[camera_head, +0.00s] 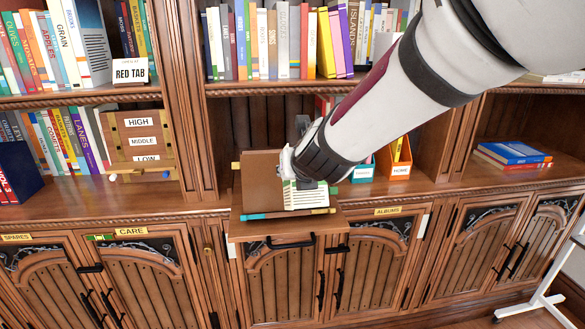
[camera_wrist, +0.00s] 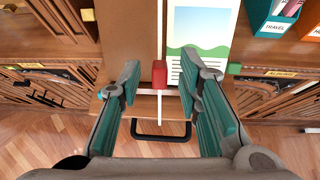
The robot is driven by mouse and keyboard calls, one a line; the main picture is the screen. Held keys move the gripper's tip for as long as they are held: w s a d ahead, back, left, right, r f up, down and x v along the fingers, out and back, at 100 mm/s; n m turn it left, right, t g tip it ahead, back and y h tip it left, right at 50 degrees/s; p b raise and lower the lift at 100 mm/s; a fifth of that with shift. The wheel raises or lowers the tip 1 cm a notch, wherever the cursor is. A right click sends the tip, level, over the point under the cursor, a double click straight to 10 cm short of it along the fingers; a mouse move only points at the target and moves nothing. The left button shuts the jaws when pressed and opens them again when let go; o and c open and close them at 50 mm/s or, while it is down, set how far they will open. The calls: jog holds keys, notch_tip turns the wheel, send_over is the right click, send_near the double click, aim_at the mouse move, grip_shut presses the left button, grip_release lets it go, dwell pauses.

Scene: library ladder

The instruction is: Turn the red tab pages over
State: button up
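An open book with a brown left side (camera_head: 262,190) lies on the pull-out shelf (camera_head: 240,230). It also shows in the wrist view, with a brown left side (camera_wrist: 132,35) and a white page (camera_wrist: 205,35) with a green hill picture on the right. A red tab (camera_wrist: 159,73) stands out at the near edge, close to the middle of the book. My gripper (camera_wrist: 160,84) is open, with one teal-padded finger on each side of the red tab and a visible gap to each. In the head view my wrist hides the tab and much of the right page.
A green tab (camera_wrist: 234,69) is at the book's right edge and a yellow tab (camera_wrist: 87,15) at its left. A "RED TAB" sign (camera_head: 130,71) stands on the upper left shelf. Teal (camera_head: 363,172) and orange (camera_head: 398,165) boxes stand right of the book.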

jog(key=v, duration=1.2)
dwell(0.6)
jog(key=shift+r, duration=0.1)
jog(key=s+d+r+m+g+h+p, duration=0.1)
jog(key=s+d+r+m+h+p, duration=0.15)
jog(key=s+d+m, duration=0.5)
jog(key=s+d+r+m+g+h+p, duration=0.1)
jog(key=s+d+m+g+h+p, duration=0.2)
jog(key=d+m, duration=0.8)
jog(key=s+a+m+g+y+p, duration=0.2)
jog(key=s+m+g+y+p, duration=0.1)
jog(key=s+m, duration=1.5)
jog(key=shift+s+f+m+p, duration=0.2)
jog(key=shift+f+m+p, duration=0.25)
jog(key=shift+m, duration=0.3)
jog(key=shift+c, duration=0.3)
